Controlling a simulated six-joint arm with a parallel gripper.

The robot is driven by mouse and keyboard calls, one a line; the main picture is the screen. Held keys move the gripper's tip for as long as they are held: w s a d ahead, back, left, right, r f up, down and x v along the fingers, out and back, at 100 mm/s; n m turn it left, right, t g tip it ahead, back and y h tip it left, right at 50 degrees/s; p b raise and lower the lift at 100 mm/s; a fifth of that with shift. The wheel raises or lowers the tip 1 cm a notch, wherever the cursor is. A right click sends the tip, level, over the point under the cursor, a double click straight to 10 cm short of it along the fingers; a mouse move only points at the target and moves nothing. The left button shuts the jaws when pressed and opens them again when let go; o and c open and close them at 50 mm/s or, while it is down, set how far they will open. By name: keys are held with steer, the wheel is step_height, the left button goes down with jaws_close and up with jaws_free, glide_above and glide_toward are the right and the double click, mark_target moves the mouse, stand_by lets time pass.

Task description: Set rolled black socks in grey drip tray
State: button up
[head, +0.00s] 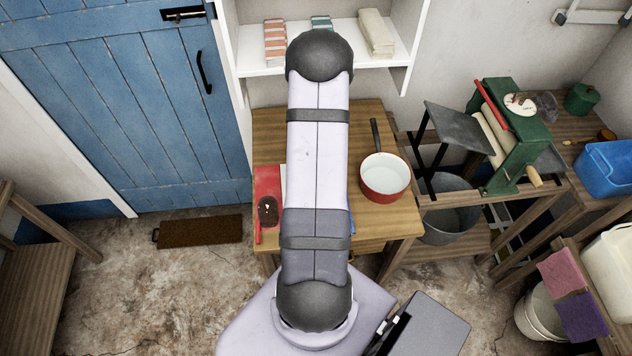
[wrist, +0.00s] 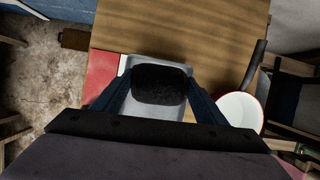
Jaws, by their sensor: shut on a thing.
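The rolled black socks (wrist: 160,85) are a dark, rounded bundle between the two fingers of my gripper (wrist: 160,88) in the wrist view. My gripper is shut on them. The grey drip tray (wrist: 158,61) lies behind and below the socks in that view, with its pale rim showing around them. How high the socks are above the tray, or whether they touch it, I cannot tell. In the head view my arm hides the gripper, the socks and most of the tray.
A red mat or board (head: 267,178) with a dark brown item (head: 268,211) lies left of my arm on the wooden table (head: 400,220). A red-rimmed white saucepan (head: 385,176) stands to the right, its handle pointing back. The table's back part is clear in the wrist view.

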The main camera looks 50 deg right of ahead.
steer(key=shift+m, duration=0.3)
step_height(320, 180, down, 6)
steer(key=shift+r+b, duration=0.2)
steer(key=shift+b, duration=0.85)
steer(key=shift+f+b, duration=1.5)
steer(key=shift+f, duration=0.7)
steer(key=shift+f, duration=0.1)
steer(key=o, duration=1.1)
steer(key=shift+o, duration=0.2)
steer(key=shift+s+r, duration=0.1)
steer(key=shift+r, duration=0.25)
steer(key=p+v, duration=0.4)
steer(key=v, duration=0.7)
steer(key=shift+a+r, duration=0.2)
steer(key=shift+a, duration=0.1)
